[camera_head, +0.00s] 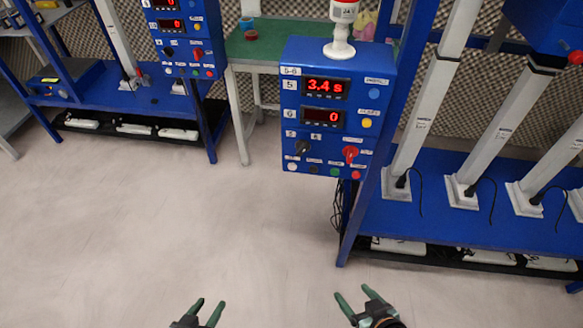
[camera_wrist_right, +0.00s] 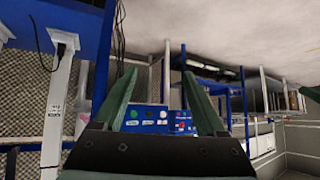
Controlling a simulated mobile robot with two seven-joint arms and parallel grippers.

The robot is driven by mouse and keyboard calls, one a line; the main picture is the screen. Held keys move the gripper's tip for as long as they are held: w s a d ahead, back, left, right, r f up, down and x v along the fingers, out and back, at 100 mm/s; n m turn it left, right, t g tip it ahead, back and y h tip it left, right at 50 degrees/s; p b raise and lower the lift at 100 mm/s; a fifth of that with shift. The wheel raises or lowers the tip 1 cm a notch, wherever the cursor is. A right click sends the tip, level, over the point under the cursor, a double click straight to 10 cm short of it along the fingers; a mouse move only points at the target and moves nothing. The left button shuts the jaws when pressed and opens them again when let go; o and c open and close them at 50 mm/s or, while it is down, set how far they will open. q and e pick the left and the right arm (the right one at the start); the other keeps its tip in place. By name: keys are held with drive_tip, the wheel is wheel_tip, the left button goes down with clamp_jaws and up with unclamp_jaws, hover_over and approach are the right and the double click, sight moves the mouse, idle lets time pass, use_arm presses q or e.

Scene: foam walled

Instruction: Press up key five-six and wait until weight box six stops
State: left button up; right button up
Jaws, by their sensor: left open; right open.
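The blue control box labelled 5-6 (camera_head: 327,75) hangs on the rack's blue post in the head view. Display 5 (camera_head: 325,87) reads 3.4 s, and display 6 (camera_head: 324,117) reads 0 in red. Small buttons line the bottom of the box, including a green one (camera_head: 334,172); their labels are too small to read. I cannot tell which weight box is six. My left gripper (camera_head: 211,303) is open and empty, low in the picture. My right gripper (camera_head: 355,293) is open and empty, below and apart from the box; its fingers also show in the right wrist view (camera_wrist_right: 160,90).
A blue rack base (camera_head: 455,225) with several white columns (camera_head: 420,115) stands at right. Another blue rack with its control box (camera_head: 185,50) stands at back left. A green-topped table (camera_head: 275,45) is behind. The pale floor (camera_head: 170,220) in front is clear.

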clamp_jaws()
idle(0.3)
idle(1.1)
